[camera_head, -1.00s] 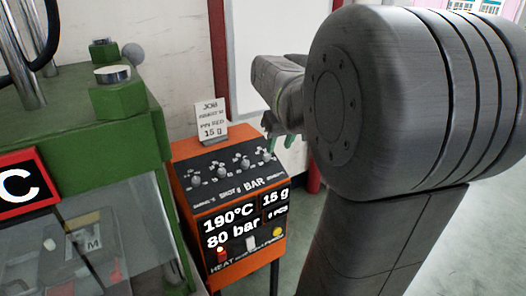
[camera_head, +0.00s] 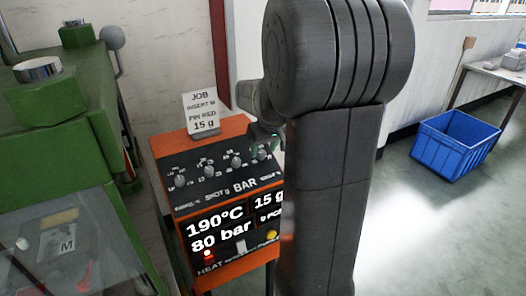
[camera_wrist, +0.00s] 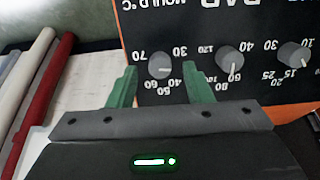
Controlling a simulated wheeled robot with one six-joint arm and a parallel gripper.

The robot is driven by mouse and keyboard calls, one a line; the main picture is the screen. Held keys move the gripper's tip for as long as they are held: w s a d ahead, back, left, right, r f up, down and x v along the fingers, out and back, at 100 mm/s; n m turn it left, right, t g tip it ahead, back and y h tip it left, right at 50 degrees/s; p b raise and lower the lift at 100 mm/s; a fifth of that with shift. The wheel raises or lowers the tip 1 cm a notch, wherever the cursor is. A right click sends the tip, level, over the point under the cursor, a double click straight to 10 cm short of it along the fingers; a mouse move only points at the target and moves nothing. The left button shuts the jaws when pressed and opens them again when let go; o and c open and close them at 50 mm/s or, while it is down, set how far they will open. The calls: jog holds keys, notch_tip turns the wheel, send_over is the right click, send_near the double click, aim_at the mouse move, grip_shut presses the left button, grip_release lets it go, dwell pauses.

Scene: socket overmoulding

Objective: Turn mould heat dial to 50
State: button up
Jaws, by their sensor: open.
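The mould heat dial (camera_wrist: 160,65) is a grey round knob marked MOULD °C, with numbers from 30 to 70 around it, upside down in the wrist view. Its white mark is small and I cannot tell the exact setting. My gripper (camera_wrist: 160,84) is open, with one green finger on each side of the dial in that view. I cannot tell whether the fingers touch it. In the head view, my gripper (camera_head: 264,140) is over the right end of the knob row on the orange control box (camera_head: 163,150), partly covering the mould dial (camera_head: 262,153).
The BAR dial (camera_wrist: 229,57) sits close beside one finger, with another dial (camera_wrist: 291,55) beyond it. The green press (camera_head: 60,150) is at the left. A blue crate (camera_head: 455,145) is on the floor at the right.

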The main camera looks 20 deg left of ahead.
jog(key=shift+x, duration=0.85)
jog(key=shift+c, duration=0.5)
jog(key=c, duration=0.9)
